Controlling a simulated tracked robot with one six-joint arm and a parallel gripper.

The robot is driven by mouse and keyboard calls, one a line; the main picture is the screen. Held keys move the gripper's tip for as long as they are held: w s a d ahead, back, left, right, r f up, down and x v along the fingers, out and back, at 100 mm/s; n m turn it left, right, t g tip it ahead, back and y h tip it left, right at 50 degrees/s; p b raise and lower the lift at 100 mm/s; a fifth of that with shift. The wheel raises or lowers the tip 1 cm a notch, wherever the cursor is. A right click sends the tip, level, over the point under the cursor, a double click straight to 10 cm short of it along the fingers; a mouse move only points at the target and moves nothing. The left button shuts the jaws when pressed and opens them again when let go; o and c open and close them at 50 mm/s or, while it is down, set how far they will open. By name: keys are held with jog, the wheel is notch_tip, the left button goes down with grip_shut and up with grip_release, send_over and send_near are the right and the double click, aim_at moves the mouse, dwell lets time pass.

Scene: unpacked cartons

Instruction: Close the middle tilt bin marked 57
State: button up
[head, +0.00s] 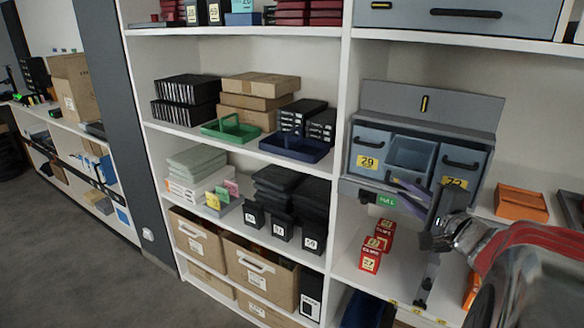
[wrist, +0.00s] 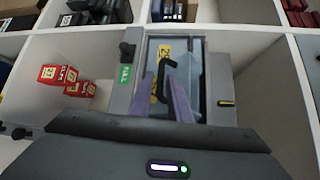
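A grey tilt-bin unit (head: 430,107) with three blue-grey bins stands on a shelf at the right of the head view. Its left bin (head: 368,145) is marked 29 and looks shut. The middle bin (head: 410,153) is tilted out with its inside showing. In the wrist view its black handle (wrist: 168,78) stands out, and the yellow label beside it is partly covered, so its number cannot be read. The right bin (head: 461,165) looks shut, its label partly hidden. My gripper (head: 412,196) is at the middle bin's front; its purple fingers (wrist: 165,98) are apart, with nothing visibly held.
A green tag (head: 387,200) and a black knob are on the unit's lower left edge. Red boxes (head: 371,253) stand on the shelf below left. An orange bin (head: 521,204) is to the right. White shelf uprights flank the bay.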

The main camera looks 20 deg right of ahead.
jog(key=shift+w+d, duration=0.1)
jog(key=shift+w, duration=0.55)
jog(key=shift+c, duration=0.4)
grip_shut()
jog(key=shift+f, duration=0.1)
